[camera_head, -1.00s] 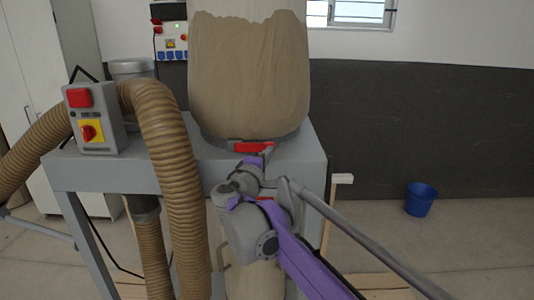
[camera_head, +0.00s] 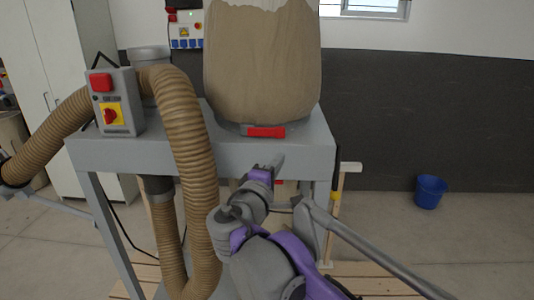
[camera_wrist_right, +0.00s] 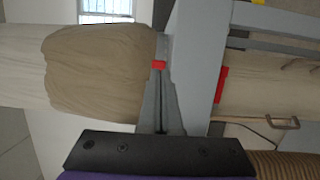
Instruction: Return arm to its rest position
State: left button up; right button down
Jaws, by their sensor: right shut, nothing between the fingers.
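My right arm enters the head view from the lower right, with purple and grey links. Its gripper (camera_head: 276,164) is in front of the grey machine table's front face, below the red latch (camera_head: 266,132) of the bag band. The fingers are shut with nothing between them and look apart from the latch. In the right wrist view, the grey fingers (camera_wrist_right: 162,105) point up the picture towards the bag and table, with the black gripper body below. My left gripper does not show.
The grey machine table (camera_head: 240,155) carries a brown bag (camera_head: 262,65) and a switch box (camera_head: 115,100). Ribbed brown hoses (camera_head: 190,150) hang left of my right arm. A blue bucket (camera_head: 430,191) stands on open floor at right. Wooden slats (camera_head: 365,285) lie below.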

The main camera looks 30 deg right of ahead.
jog(key=s+f+m+g+y, duration=0.2)
jog(key=s+f, duration=0.2)
jog(key=f, duration=0.4)
jog(key=s+a+f+m+g+y, duration=0.15)
jog(key=s+f, duration=0.25)
jog(key=f, duration=0.4)
jog(key=s+d+f+m+g+y, duration=0.1)
jog(key=s+f+m+g+y, duration=0.2)
jog(key=f, duration=0.4)
jog(key=s+a+f+m+y, duration=0.1)
jog(key=s+a+f+y, duration=0.2)
jog(key=s+a+f, duration=0.1)
jog(key=s+a+f+m+y, duration=0.1)
jog(key=s+a+f+y, duration=0.3)
jog(key=a+f, duration=0.3)
notch_tip(320, 180, down, 3)
jog(key=shift+s+r, duration=0.2)
jog(key=shift+s, duration=0.6)
jog(key=shift+d, duration=0.1)
